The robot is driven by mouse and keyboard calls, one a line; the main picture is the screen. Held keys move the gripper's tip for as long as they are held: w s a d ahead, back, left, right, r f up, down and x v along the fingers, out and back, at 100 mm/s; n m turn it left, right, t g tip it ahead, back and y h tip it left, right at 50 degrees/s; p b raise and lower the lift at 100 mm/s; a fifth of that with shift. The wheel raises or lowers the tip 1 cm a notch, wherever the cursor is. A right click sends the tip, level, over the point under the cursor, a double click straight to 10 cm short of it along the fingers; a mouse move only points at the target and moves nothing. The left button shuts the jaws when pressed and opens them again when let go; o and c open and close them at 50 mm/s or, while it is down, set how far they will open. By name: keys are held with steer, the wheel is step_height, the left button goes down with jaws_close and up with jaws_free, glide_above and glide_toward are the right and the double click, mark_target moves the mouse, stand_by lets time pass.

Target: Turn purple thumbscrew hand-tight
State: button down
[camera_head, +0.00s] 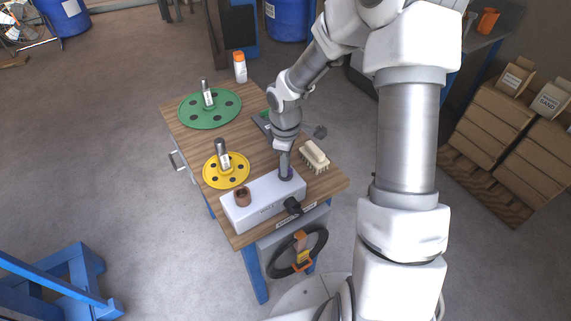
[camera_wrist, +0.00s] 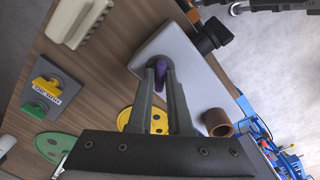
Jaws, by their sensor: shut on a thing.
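The purple thumbscrew (camera_wrist: 159,73) shows between my fingertips in the wrist view, on top of a white box-shaped housing (camera_wrist: 190,75). My gripper (camera_wrist: 158,72) is shut on the thumbscrew, with a finger on each side of it. In the head view my gripper (camera_head: 285,172) points down at the right part of the white housing (camera_head: 262,205), and only a sliver of purple (camera_head: 290,172) shows beside the fingers. The lower part of the thumbscrew is hidden.
A brown cup-like fitting (camera_head: 242,197) stands on the housing's left end. A yellow disc (camera_head: 226,181) and a green disc (camera_head: 210,110) lie on the wooden table (camera_head: 180,135). A black knob (camera_head: 293,206) sticks out of the housing's front.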

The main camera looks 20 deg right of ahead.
steer(key=shift+m, duration=0.4)
steer(key=m+b, duration=0.2)
steer(key=m, duration=0.1)
steer(key=shift+f+m, duration=0.1)
steer(key=shift+m, duration=0.3)
steer(key=m+b, duration=0.2)
steer(key=m, duration=0.2)
steer(key=shift+m, duration=0.3)
steer(key=m+b, duration=0.1)
steer(key=m, duration=0.2)
steer(key=shift+b, duration=0.3)
steer(key=m, duration=0.4)
steer(key=shift+m+b, duration=0.3)
steer(key=shift+b, duration=0.05)
steer(key=c, duration=0.9)
jaws_free()
